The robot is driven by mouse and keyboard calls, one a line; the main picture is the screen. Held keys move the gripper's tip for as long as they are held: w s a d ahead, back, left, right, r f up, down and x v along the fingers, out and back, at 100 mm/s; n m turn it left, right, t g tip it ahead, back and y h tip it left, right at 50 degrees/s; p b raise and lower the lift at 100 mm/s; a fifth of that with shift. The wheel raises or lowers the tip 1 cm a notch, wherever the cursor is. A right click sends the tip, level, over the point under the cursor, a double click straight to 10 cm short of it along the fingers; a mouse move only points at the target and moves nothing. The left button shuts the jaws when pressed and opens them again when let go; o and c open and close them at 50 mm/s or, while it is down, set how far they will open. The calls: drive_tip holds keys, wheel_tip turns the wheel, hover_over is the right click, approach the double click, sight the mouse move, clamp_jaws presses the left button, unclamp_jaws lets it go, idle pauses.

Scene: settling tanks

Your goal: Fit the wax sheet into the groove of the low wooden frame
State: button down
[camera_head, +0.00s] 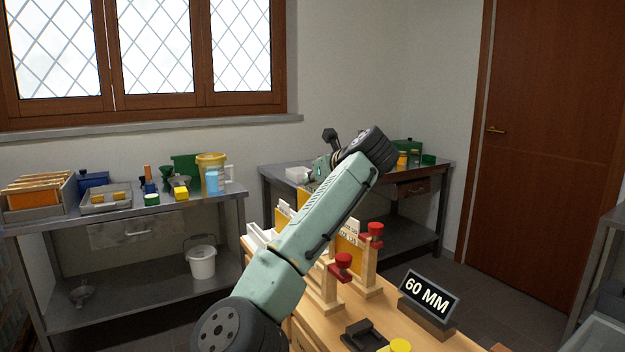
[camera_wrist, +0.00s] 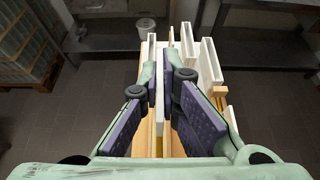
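My gripper (camera_wrist: 161,78) points down over the wooden bench. Its two dark pads stand close on either side of a thin pale strip (camera_wrist: 159,120), seen edge-on. I cannot tell whether this is the wax sheet or whether the pads press on it. In the head view my forearm hides the fingers. An upright yellow sheet (camera_head: 304,200) shows just left of the forearm, and another yellow panel (camera_head: 345,248) shows right of it. Wooden frame posts with red knobs (camera_head: 343,262) stand on the bench; the forearm partly covers them. I cannot make out a groove or which frame is low.
A "60 MM" sign (camera_head: 428,297) and a black block (camera_head: 364,335) stand on the bench's near part. White channel-like holders (camera_wrist: 210,62) lie beside the gripper. A metal table (camera_head: 120,222) with trays and jars is at left; another metal table (camera_head: 432,170) is behind.

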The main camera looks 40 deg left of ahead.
drive_tip(key=shift+r+p, duration=0.1)
drive_tip(key=shift+p, duration=0.4)
drive_tip(key=shift+f+b, duration=1.6)
drive_tip(key=shift+f, duration=1.4)
drive_tip(key=shift+p, duration=1.05)
wheel_tip(320, 180, down, 9)
drive_tip(key=b, duration=0.4)
idle(2.2)
drive_tip(key=shift+r+p, duration=0.25)
drive_tip(key=shift+p, duration=0.05)
